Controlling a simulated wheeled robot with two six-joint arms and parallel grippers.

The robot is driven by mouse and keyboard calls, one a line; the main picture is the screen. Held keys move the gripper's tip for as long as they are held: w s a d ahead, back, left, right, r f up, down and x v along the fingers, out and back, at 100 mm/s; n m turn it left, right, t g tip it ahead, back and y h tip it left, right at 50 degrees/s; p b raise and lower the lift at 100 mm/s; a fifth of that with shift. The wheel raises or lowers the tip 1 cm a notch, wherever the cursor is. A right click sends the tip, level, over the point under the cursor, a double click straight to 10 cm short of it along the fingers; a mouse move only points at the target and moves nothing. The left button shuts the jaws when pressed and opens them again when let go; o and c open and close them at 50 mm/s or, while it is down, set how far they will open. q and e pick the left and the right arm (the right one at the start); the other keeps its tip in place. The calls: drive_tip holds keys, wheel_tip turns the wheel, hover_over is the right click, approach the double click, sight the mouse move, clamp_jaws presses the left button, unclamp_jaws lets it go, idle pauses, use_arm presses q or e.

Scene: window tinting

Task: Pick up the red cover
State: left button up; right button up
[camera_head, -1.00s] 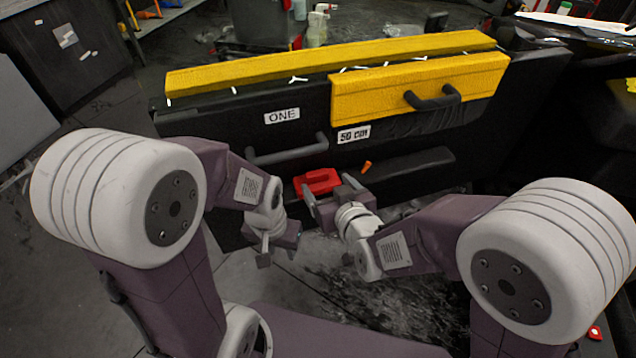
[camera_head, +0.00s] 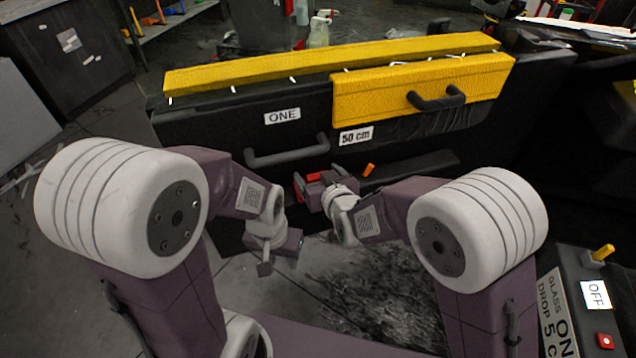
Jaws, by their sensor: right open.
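The red cover (camera_head: 299,186) is on the black door panel's lower part, just below the grey handle. Only parts of it show, as my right gripper (camera_head: 317,186) is in front of it. My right gripper is open, with its fingers at the cover; I cannot tell whether they touch it. My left gripper (camera_head: 277,261) hangs below and to the left of the cover, apart from it, and nothing shows in it. Its finger gap is not clear.
The black door panel (camera_head: 230,128) carries a yellow strip (camera_head: 330,64), a yellow panel (camera_head: 400,90), a grey handle (camera_head: 287,155) and a black handle (camera_head: 436,99). A small orange piece (camera_head: 369,170) is right of the cover. A control box (camera_head: 575,283) stands at the lower right.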

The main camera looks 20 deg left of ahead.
drive_tip(key=c, duration=1.5)
drive_tip(key=r, duration=0.1)
drive_tip(key=r+p, duration=0.1)
drive_tip(key=r, duration=0.1)
drive_tip(key=r+p, duration=0.1)
drive_tip(key=r, duration=0.1)
drive_tip(key=shift+s+d, duration=0.15)
drive_tip(key=shift+d, duration=0.2)
drive_tip(key=shift+s+d+r+p, duration=0.4)
drive_tip(key=shift+s+d+r, duration=0.6)
drive_tip(key=shift+d, duration=0.5)
drive_tip(key=shift+s+d+r+p, duration=0.4)
drive_tip(key=shift+s+d+r, duration=0.6)
drive_tip(key=shift+d, duration=0.55)
drive_tip(key=shift+s+d+r+p, duration=0.4)
drive_tip(key=shift+s+d+r, duration=0.6)
drive_tip(key=shift+d, duration=0.5)
